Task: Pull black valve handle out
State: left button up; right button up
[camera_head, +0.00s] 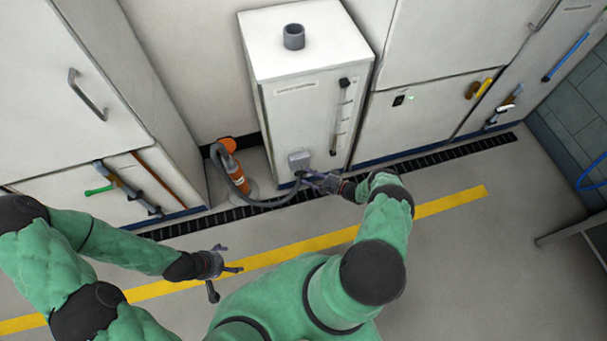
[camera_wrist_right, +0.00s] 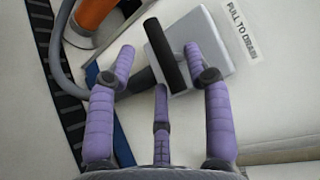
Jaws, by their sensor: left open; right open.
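The black valve handle (camera_wrist_right: 166,54) is a short dark bar on a grey square plate (camera_wrist_right: 208,45) in the right wrist view. A label reading "PULL TO DRAIN" (camera_wrist_right: 243,32) is beside the plate. In the head view the plate (camera_head: 299,160) is low on the front of the white cabinet (camera_head: 310,97). My right gripper (camera_wrist_right: 165,75) is open, with its purple fingers spread around the handle's near end; I cannot tell whether any finger touches it. It also shows in the head view (camera_head: 318,180) just below the plate. My left gripper (camera_head: 232,262) is open and empty above the floor.
An orange cylinder (camera_head: 236,172) with a dark hose (camera_head: 262,204) stands left of the cabinet. The hose runs close to my right gripper. A black floor grate (camera_head: 235,215) runs along the cabinets. A yellow stripe (camera_head: 450,201) crosses otherwise clear floor.

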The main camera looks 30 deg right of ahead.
aim_at(304, 173)
jog(key=shift+b+x, duration=0.3)
jog(key=shift+x, duration=1.4)
grip_shut()
